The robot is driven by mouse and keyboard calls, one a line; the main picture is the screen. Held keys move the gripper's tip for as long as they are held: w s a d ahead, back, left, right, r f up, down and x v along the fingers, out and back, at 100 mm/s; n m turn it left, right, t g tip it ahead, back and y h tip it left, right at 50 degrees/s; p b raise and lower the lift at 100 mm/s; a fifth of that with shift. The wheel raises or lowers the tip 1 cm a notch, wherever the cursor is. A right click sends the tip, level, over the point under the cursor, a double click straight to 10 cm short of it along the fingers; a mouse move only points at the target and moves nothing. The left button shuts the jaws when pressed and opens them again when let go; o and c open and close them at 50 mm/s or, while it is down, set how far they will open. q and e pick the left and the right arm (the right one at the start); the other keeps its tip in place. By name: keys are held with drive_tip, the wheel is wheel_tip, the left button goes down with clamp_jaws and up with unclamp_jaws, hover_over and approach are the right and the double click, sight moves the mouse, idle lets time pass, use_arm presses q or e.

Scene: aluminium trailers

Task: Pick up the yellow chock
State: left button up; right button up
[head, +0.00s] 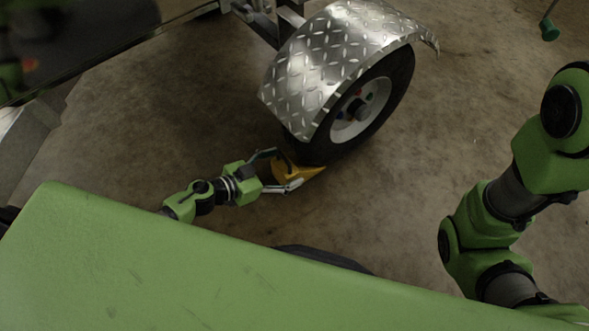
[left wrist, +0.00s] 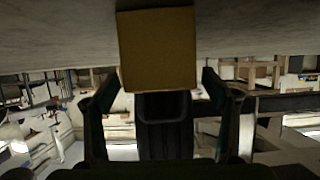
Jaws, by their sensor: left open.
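The yellow chock (head: 298,173) is a wedge on the floor, right by the bottom of the trailer wheel (head: 362,108). My left gripper (head: 280,170) is at the chock in the head view, with one finger on each side of it. In the left wrist view the chock (left wrist: 157,50) shows as a yellow block between the two open fingers of my left gripper (left wrist: 162,92). I cannot tell whether the fingers touch it. The wheel's dark tyre (left wrist: 164,130) stands behind the chock there. My right arm shows at the right of the head view, but its gripper is out of view.
A diamond-plate metal fender (head: 335,55) arches over the wheel, close above the left gripper. A dark trailer bed (head: 100,40) is at the upper left. The concrete floor (head: 420,190) is bare to the right of the wheel.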

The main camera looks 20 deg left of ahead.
sight(295, 164)
use_arm(q)
drive_tip(key=b+x, duration=0.2)
drive_tip(key=x, duration=0.1)
drive_tip(key=shift+w+f, duration=0.1)
drive_tip(key=shift+f, duration=0.4)
drive_tip(key=shift+w+d+f+b, duration=0.15)
drive_tip(key=shift+w+d+b, duration=0.2)
drive_tip(key=shift+w+b, duration=0.1)
drive_tip(key=shift+c, duration=0.3)
drive_tip(key=c, duration=1.6)
